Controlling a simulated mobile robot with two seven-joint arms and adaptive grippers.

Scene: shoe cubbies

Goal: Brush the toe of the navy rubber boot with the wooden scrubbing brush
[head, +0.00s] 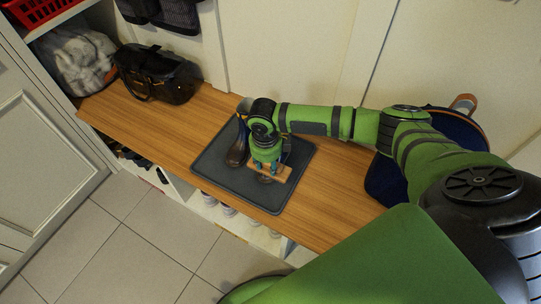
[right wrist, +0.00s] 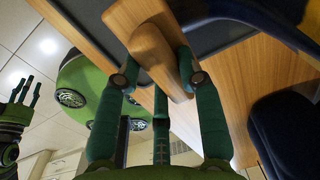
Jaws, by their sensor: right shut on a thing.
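The wooden scrubbing brush (head: 282,174) is held low over the front part of the grey tray. My right gripper (head: 268,168) is shut on it; its fingers also close around the wooden block (right wrist: 155,50) in the right wrist view. A navy boot with a brown, dirty-looking toe (head: 236,156) stands on the tray just left of the gripper. More navy shows behind the gripper, mostly hidden by it. Whether the bristles touch a boot is hidden. My left gripper (right wrist: 24,90) shows at the left of the right wrist view, fingers apart and empty.
The grey tray (head: 210,165) lies on the wooden bench (head: 185,125). A black handbag (head: 158,75) stands at the left end, and a navy bag (head: 385,182) at the right, partly behind my arm. Shoes fill cubbies below. Bench between handbag and tray is clear.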

